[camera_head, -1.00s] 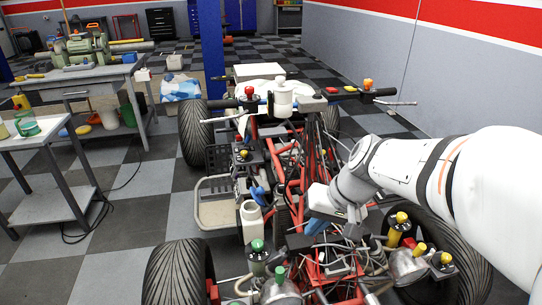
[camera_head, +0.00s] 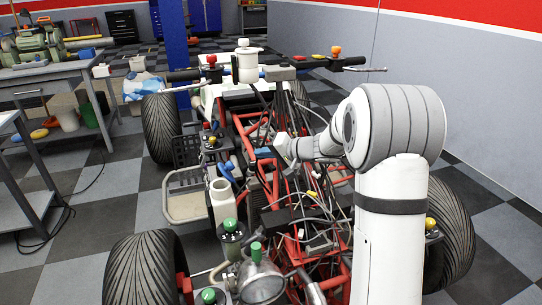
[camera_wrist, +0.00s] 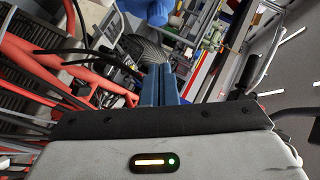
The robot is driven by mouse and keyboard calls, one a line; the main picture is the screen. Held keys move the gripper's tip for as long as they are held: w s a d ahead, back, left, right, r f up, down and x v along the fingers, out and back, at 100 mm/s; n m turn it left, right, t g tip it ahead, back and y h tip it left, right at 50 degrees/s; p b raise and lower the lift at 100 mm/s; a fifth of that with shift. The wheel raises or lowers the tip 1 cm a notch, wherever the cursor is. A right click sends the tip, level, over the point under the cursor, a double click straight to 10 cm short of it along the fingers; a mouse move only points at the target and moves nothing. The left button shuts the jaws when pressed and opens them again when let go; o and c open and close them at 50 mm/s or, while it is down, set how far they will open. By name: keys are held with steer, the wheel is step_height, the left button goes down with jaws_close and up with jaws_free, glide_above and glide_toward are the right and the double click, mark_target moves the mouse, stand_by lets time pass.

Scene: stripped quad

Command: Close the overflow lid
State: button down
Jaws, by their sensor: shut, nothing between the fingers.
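A white overflow bottle (camera_head: 222,205) with an open neck stands on the left side of the stripped quad in the head view. A blue piece (camera_head: 227,169), which looks like its lid, stands up behind the neck, off the opening. A blue shape (camera_wrist: 155,10) at the top of the wrist view may be the same piece; it is cut off by the edge. My gripper (camera_head: 261,152) is over the red frame, right of and a little beyond the blue piece, apart from it. Its blue fingers (camera_wrist: 160,85) are together and empty in the wrist view.
Red frame tubes (camera_head: 255,185) and loose cables (camera_head: 310,215) crowd the space around my gripper. The handlebar (camera_head: 330,66) with a white reservoir (camera_head: 248,65) is beyond. A green-capped canister (camera_head: 232,235) stands in front of the bottle.

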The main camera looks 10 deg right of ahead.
mark_target(229, 169)
steer(key=w+a+f+b, duration=0.1)
steer(key=a+f, duration=0.2)
steer(key=a, duration=0.3)
steer(key=shift+w+a+f, duration=0.35)
steer(key=shift+w+f, duration=0.05)
steer(key=shift+b, duration=0.3)
